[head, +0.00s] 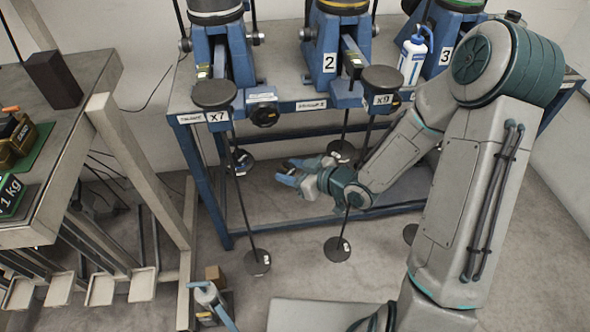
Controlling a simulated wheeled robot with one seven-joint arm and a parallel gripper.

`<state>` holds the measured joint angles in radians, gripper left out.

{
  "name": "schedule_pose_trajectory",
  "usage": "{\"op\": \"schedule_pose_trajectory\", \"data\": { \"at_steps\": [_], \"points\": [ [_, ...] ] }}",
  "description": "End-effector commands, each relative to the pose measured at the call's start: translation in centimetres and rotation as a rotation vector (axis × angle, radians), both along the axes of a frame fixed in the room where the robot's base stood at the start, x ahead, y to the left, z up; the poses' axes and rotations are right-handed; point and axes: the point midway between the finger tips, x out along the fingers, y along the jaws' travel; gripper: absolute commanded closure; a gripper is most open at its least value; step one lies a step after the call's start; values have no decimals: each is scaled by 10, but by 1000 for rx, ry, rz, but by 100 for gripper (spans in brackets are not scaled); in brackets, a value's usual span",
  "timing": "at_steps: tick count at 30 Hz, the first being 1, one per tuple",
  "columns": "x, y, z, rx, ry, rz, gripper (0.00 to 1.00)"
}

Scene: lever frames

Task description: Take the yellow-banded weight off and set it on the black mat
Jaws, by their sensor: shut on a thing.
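My gripper (287,172) reaches left under the bench, low beside the hanging rods. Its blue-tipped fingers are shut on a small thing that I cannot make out. No yellow-banded weight shows clearly on the hangers. A yellow band (343,4) circles the black top of the blue frame marked 2 (326,55). A dark mat (34,200) lies on the left table, with a green-faced block marked 1 kg (12,194) on it.
Long rods with black foot discs (257,262) hang before the blue bench (225,215). Another black disc (243,161) is left of my gripper. A brass-coloured weight (20,135) and a black block (53,80) stand on the left table. A white bottle (412,60) stands by frame 3.

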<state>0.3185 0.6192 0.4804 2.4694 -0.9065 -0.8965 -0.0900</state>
Motion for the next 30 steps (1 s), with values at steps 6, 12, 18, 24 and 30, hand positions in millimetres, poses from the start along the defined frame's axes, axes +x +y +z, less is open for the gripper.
{"op": "schedule_pose_trajectory", "data": {
  "at_steps": [6,12,18,24,30],
  "points": [
    [0,0,0,0,-1,0,78],
    [-3,-6,0,0,0,-1,78],
    [-8,-15,1,0,-2,-1,78],
    [-14,-23,0,-1,-1,-1,78],
    [-19,-32,1,1,1,-2,78]
  ]
}}
